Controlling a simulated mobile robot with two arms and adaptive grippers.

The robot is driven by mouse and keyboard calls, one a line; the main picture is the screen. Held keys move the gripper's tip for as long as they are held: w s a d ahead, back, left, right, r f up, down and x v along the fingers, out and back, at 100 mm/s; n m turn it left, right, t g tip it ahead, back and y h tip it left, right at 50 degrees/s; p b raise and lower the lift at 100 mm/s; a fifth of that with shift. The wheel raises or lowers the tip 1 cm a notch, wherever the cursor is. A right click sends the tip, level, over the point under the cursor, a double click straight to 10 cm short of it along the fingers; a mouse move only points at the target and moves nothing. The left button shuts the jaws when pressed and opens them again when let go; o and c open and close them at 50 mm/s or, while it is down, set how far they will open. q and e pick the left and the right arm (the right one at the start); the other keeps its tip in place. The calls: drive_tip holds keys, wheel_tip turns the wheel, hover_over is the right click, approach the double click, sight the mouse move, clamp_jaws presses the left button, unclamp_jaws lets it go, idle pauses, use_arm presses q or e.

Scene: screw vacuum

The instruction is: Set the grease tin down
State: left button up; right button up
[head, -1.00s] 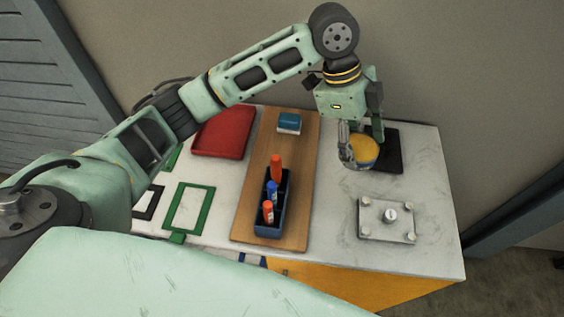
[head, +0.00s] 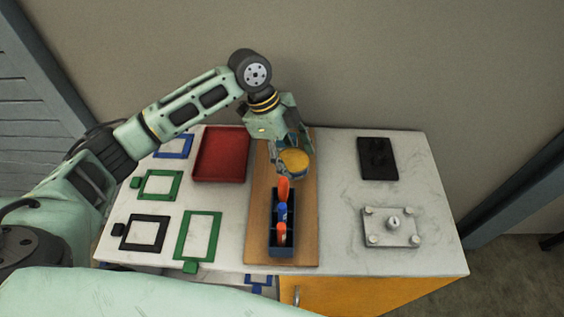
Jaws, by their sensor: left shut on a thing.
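The grease tin (head: 295,161) is round with a yellow-orange top. My left gripper (head: 294,162) is shut on it, over the far part of the brown wooden board (head: 262,200). I cannot tell whether the tin touches the board or hangs above it. The tin stands just beyond the dark blue holder (head: 283,249). The blue block seen on the board before is hidden behind my gripper. My right gripper is not in view.
The holder carries orange and blue tubes. A red tray (head: 221,178) and several frames, such as a green one (head: 178,238), lie to the left. A black pad (head: 377,158) and a metal plate with knobs (head: 390,229) lie right. White tabletop between board and pad is clear.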

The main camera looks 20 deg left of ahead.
use_arm(q)
drive_tip(key=shift+w+a+f, duration=0.1)
drive_tip(key=shift+a+f, duration=0.2)
drive_tip(key=shift+a, duration=0.25)
drive_tip(key=shift+w+a+f, duration=0.1)
drive_tip(key=shift+a+f, duration=0.15)
drive_tip(key=shift+a, duration=0.25)
drive_tip(key=shift+a+f, duration=0.1)
drive_tip(key=shift+f, duration=0.1)
wheel_tip(320, 180, down, 3)
drive_tip(key=shift+f+p, duration=0.15)
drive_tip(key=shift+p, duration=0.8)
drive_tip(key=shift+f, duration=0.3)
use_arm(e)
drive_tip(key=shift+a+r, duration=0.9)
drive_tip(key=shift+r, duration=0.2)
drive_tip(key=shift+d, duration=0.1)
use_arm(q)
drive_tip(key=o, duration=1)
drive_tip(key=shift+f, duration=0.15)
drive_tip(key=o, duration=0.5)
drive_tip(key=shift+c, duration=0.2)
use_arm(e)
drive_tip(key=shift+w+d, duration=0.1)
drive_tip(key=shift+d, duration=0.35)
